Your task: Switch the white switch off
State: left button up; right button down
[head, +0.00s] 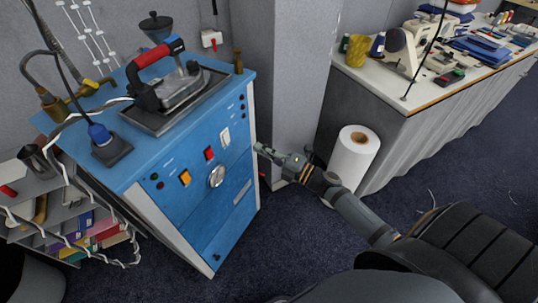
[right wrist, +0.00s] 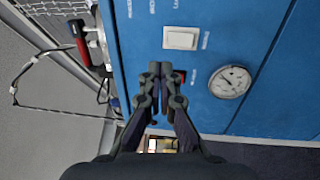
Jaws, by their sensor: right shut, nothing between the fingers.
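The white switch (head: 225,136) is a small rectangular rocker on the front panel of the blue cabinet (head: 165,215), above and right of a red switch (head: 209,153). In the right wrist view the white switch (right wrist: 180,38) shows clearly in its light frame; I cannot tell its on or off position. My right gripper (head: 262,149) is to the right of the panel in the head view, shut and empty. In the right wrist view its fingertips (right wrist: 160,70) are just below the white switch in the picture, appear apart from it, and partly hide the red switch (right wrist: 181,76). My left gripper is not in view.
A round gauge (head: 217,176) and an orange switch (head: 185,178) share the panel. An iron (head: 183,85) rests on top of the cabinet. A grey pillar (head: 300,80) and a white roll (head: 354,160) stand to the right. A cluttered table (head: 405,100) is beyond.

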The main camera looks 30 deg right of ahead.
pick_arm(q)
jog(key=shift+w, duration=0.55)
pick_arm(e)
jog(key=shift+s+d+r, duration=0.2)
jog(key=shift+s+d, duration=0.1)
jog(key=shift+s, duration=0.3)
jog(key=shift+s+d+r, duration=0.15)
jog(key=shift+s+d, duration=0.15)
jog(key=shift+s, duration=0.3)
